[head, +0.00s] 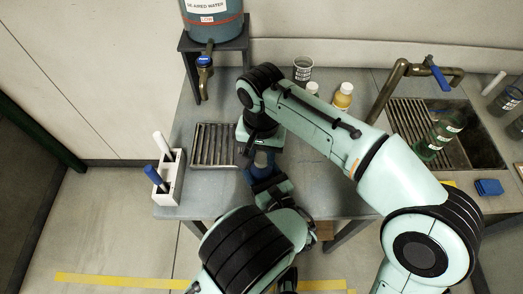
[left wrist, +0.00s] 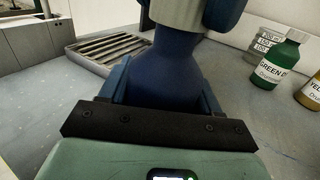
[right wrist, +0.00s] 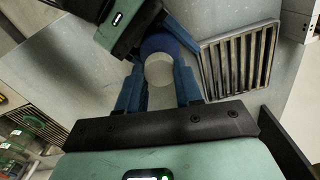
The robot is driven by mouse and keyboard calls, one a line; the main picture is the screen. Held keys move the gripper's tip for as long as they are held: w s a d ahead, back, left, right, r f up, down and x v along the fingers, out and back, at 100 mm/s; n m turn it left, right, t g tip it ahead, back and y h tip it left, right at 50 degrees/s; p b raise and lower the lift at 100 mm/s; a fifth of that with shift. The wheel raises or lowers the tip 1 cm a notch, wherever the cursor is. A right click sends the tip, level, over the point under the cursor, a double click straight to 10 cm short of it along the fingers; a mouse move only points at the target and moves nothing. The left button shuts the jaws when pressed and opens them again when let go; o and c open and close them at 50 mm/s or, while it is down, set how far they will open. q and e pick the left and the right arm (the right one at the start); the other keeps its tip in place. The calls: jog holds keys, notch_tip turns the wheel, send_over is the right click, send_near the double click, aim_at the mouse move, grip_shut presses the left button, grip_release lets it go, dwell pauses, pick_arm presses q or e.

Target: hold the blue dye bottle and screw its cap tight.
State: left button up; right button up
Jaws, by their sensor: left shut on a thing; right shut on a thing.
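The blue dye bottle (left wrist: 168,70) stands upright in the left wrist view. My left gripper (left wrist: 165,95) is shut on its body, a finger on each side. The pale cap (right wrist: 158,70) shows from above in the right wrist view, with the blue bottle (right wrist: 160,42) beneath it. My right gripper (right wrist: 158,88) is shut on the cap, coming from above. The cap also shows at the top of the left wrist view (left wrist: 180,12), over the bottle's neck. In the head view my right arm covers most of the bottle. The thread and any gap under the cap are hidden.
A slatted drain grate (head: 213,145) lies left of the grippers, with a white holder (head: 170,182) before it. A beaker (head: 303,68), yellow bottle (head: 343,95) and green bottle (left wrist: 280,62) stand behind. A sink with a brass tap (head: 395,85) is at right.

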jog(key=shift+f, duration=0.3)
jog(key=m, duration=0.5)
jog(key=shift+m, duration=0.4)
jog(key=m, duration=0.6)
jog(key=shift+m, duration=0.3)
jog(key=m, duration=0.6)
jog(key=shift+s+m, duration=0.1)
jog(key=shift+m, duration=0.2)
jog(key=m, duration=0.4)
jog(key=shift+d+m, duration=0.1)
jog(key=shift+m, duration=0.2)
jog(key=o, duration=1)
